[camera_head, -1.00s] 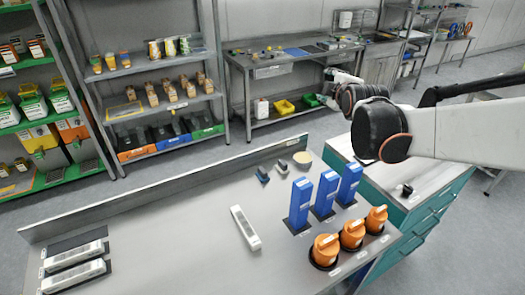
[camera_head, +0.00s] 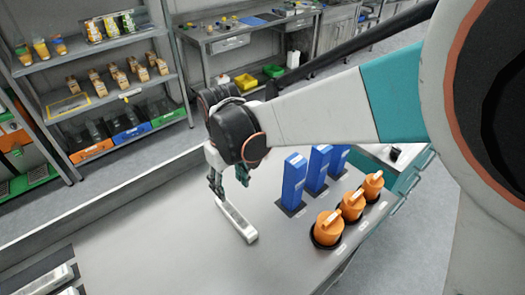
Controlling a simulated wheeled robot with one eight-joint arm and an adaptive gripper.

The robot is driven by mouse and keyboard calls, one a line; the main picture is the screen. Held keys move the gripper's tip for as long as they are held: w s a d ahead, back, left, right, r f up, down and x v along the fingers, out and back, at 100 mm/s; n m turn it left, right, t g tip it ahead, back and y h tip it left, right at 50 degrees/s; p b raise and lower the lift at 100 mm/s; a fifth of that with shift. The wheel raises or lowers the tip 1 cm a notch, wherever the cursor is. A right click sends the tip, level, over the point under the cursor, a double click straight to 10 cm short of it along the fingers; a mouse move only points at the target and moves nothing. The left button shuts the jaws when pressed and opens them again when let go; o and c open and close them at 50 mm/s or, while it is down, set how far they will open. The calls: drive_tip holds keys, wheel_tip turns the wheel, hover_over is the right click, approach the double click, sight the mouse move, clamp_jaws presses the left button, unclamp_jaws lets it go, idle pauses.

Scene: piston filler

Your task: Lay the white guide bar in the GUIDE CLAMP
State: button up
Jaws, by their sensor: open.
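A long white bar with a grey strip along its top (camera_head: 238,222) lies on the metal table (camera_head: 160,240), right of the table's middle. I take it for the white guide bar. My gripper (camera_head: 230,186) hangs over the far end of this bar, pointing down, with its fingers apart and nothing seen between them. I cannot tell how high above the bar the fingertips are. Two similar white bars lie on dark mats at the table's lower left, partly cut off; one shows here (camera_head: 45,284). I cannot make out a thing marked GUIDE CLAMP.
Three blue upright boxes (camera_head: 293,182) stand right of the bar. Three orange-topped canisters (camera_head: 327,228) stand in front of them near the right edge. A raised lip (camera_head: 110,198) runs along the table's back. The table left of the bar is clear.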

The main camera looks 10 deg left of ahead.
drive_tip(key=b, duration=0.3)
hover_over(236, 216)
drive_tip(key=f, duration=0.8)
drive_tip(key=shift+w+a+f, duration=0.1)
drive_tip(key=shift+a+f, duration=0.15)
drive_tip(key=shift+f, duration=0.05)
drive_tip(key=f+b, duration=0.2)
drive_tip(key=f, duration=0.3)
drive_tip(key=shift+d+f, duration=0.1)
drive_tip(key=shift+d, duration=0.1)
clamp_jaws()
